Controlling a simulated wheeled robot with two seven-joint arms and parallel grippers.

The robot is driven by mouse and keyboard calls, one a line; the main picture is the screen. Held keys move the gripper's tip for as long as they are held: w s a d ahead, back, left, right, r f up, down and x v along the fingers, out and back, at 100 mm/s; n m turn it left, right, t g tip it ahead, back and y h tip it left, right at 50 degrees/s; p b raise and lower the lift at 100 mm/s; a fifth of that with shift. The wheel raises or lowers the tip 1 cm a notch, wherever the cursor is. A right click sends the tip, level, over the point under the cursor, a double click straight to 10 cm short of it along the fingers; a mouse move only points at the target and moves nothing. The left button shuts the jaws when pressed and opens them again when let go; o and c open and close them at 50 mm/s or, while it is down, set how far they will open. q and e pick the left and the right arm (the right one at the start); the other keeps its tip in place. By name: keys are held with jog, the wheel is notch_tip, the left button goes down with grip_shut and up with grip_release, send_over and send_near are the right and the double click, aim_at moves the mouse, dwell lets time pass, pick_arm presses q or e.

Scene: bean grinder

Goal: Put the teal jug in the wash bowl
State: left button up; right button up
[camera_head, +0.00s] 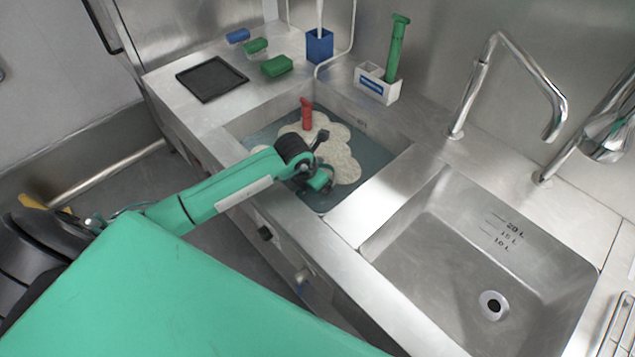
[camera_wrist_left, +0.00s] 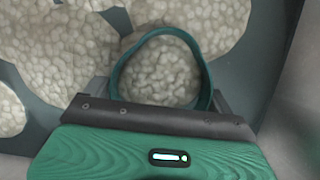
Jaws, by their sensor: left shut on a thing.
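My left gripper (camera_head: 318,178) reaches over the wash bowl (camera_head: 378,130), the left basin with grey-blue water and pale foam. It is shut on the teal jug, whose curved rim (camera_wrist_left: 203,66) shows as a loop just past the jaws in the left wrist view. Foam shows inside this loop and around it. In the head view the jug is mostly hidden by my wrist, and I cannot tell its teal from that of my gripper. I cannot tell whether the jug touches the water. My right gripper is not in view.
A red-handled thing (camera_head: 306,113) stands in the foam at the bowl's back. The right basin (camera_head: 430,260) is empty, with a tap (camera_head: 480,85) behind it. A black tray (camera_head: 211,79), sponges (camera_head: 277,66), a blue holder (camera_head: 319,46) and a white caddy (camera_head: 378,88) stand around the bowl.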

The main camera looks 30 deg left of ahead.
pick_arm(q)
jog(key=shift+f, duration=0.2)
jog(key=o, duration=0.8)
jog(key=shift+o, duration=0.2)
jog(key=shift+r, duration=0.35)
jog(key=v, duration=1.1)
jog(key=shift+s+a+r+b, duration=0.1)
jog(key=shift+s+r+b, duration=0.15)
jog(key=shift+r+b, duration=0.15)
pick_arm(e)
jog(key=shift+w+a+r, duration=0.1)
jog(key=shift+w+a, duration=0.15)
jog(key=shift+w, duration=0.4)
pick_arm(q)
jog(key=shift+f, duration=0.1)
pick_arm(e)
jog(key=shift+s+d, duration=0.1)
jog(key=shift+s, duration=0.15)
